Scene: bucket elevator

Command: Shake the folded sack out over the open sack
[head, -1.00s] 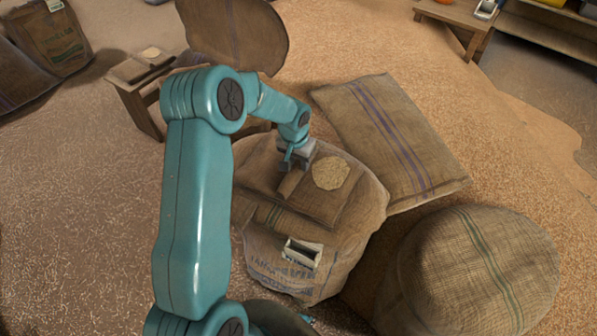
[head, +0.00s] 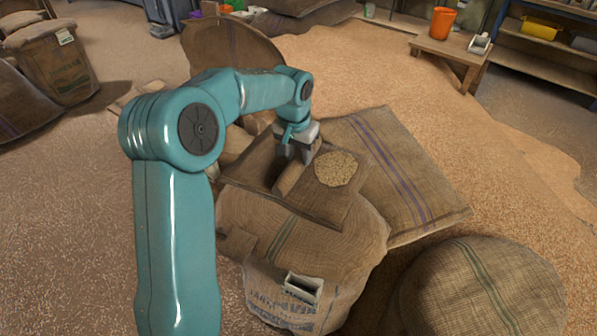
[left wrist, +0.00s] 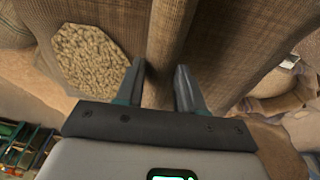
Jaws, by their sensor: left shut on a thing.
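The folded sack (head: 318,196) is a flat brown burlap piece with a round patch of grain (head: 337,168) on its upper face. My left gripper (head: 297,153) is shut on a raised fold of it, left of the grain. In the left wrist view, the fold (left wrist: 166,40) stands between the fingers (left wrist: 158,78) and the grain patch (left wrist: 90,58) lies to the left. The folded sack is above a large upright sack (head: 325,240) with a green stripe and blue print. I cannot see an open mouth on it; the folded sack hides part of its top. My right gripper is out of view.
A purple-striped sack (head: 405,190) lies behind right, and a rounded green-striped sack (head: 480,290) stands front right. A white-rimmed scoop or holder (head: 304,284) is at the upright sack's front. A bench with an orange bucket (head: 442,22) stands at the back right.

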